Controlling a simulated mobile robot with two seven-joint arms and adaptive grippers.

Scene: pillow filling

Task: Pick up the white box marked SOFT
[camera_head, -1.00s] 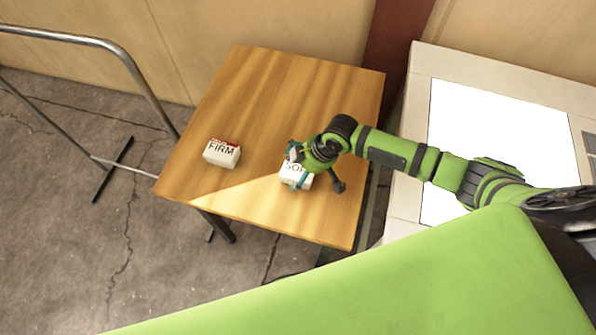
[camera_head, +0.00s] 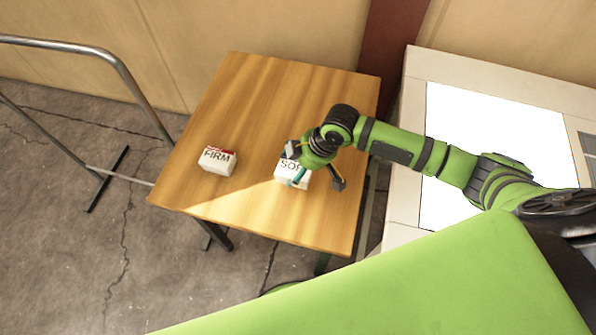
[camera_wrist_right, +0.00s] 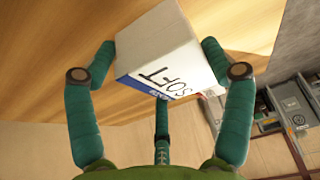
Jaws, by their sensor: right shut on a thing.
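The white box marked SOFT (camera_head: 289,173) is at the front middle of the wooden table. My right gripper (camera_head: 299,177) is around it from above and shut on it. In the right wrist view the box (camera_wrist_right: 158,48) sits between the green fingers, with its SOFT lettering facing the camera. The arm hides part of the box in the head view. It looks slightly raised, but I cannot see a clear gap under it. My left gripper is not in view.
A white box marked FIRM (camera_head: 217,161) stands to the left on the wooden table (camera_head: 270,100). A metal rail (camera_head: 120,70) stands left of the table. A pale bench (camera_head: 415,95) with a white panel is to the right. The table's back half is clear.

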